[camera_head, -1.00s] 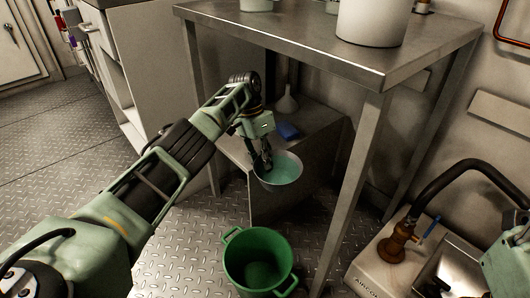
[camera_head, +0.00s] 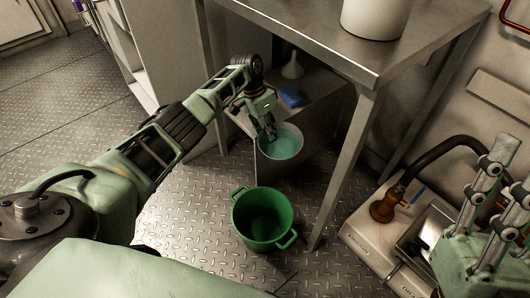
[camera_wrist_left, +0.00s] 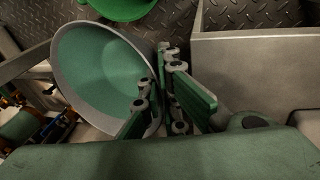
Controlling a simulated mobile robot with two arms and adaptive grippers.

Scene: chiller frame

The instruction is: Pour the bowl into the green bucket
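A grey-rimmed bowl (camera_head: 295,153) with teal liquid inside is in the middle of the head view, in front of a low metal box. My left gripper (camera_head: 268,135) is shut on its rim. The left wrist view shows the bowl (camera_wrist_left: 97,75) tilted in that picture, with its rim between the fingers (camera_wrist_left: 160,95). The green bucket (camera_head: 264,220) stands upright on the floor, nearer to me than the bowl, and looks empty. A part of it (camera_wrist_left: 122,8) shows at the top of the wrist view. My right gripper (camera_head: 490,195) is open and empty at the right.
A metal table (camera_head: 335,50) with a white container (camera_head: 375,15) stands above and behind the bowl; its front leg (camera_head: 340,175) is right of the bucket. A blue item (camera_head: 291,98) and a funnel (camera_head: 293,68) are on the low box. A small sink unit (camera_head: 385,235) stands at right.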

